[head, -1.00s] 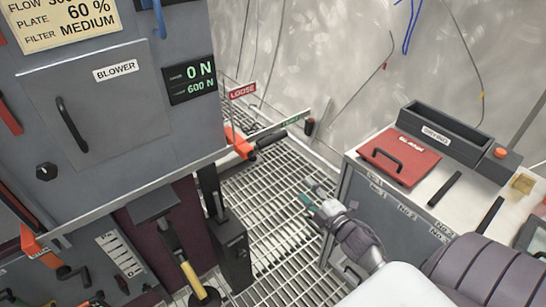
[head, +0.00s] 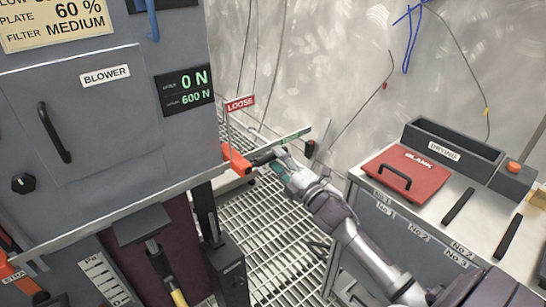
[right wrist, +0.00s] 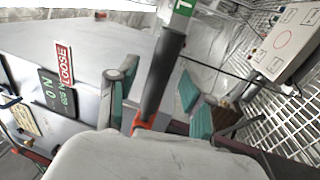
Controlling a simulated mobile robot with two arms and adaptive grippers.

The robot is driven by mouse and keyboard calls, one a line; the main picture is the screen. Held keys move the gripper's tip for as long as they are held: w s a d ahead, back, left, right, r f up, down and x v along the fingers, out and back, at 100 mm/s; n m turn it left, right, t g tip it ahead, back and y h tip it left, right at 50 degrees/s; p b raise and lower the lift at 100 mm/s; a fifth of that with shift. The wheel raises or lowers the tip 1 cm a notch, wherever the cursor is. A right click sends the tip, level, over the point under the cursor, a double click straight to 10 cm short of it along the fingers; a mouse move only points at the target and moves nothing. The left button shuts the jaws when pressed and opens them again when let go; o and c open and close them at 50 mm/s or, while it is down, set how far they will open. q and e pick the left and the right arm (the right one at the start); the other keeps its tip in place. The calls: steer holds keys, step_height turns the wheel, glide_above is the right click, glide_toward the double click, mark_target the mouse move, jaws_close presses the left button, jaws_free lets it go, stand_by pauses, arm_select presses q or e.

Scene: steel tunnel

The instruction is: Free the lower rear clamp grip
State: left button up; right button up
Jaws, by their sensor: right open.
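The rear clamp has an orange body (head: 236,160) at the right corner of the blower cabinet, and a black grip (head: 262,157) pointing right. My right gripper (head: 279,165) is at the outer end of that grip. In the right wrist view the black grip (right wrist: 162,75) runs between the spread teal-padded fingers of the right gripper (right wrist: 155,88), with a gap on each side. The orange body (right wrist: 143,122) is partly hidden by my gripper's housing. A red LOOSE tag (head: 240,104) stands beside the clamp. My left gripper is out of view.
The cabinet (head: 90,120) fills the left, with a display (head: 185,90) reading 0 N and 600 N. Another orange clamp part (head: 18,278) is at lower left. A bench with a red BLANK plate (head: 407,174) stands right. Grated floor (head: 260,225) lies between.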

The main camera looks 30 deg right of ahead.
steer(key=shift+x, duration=1.2)
jaws_close()
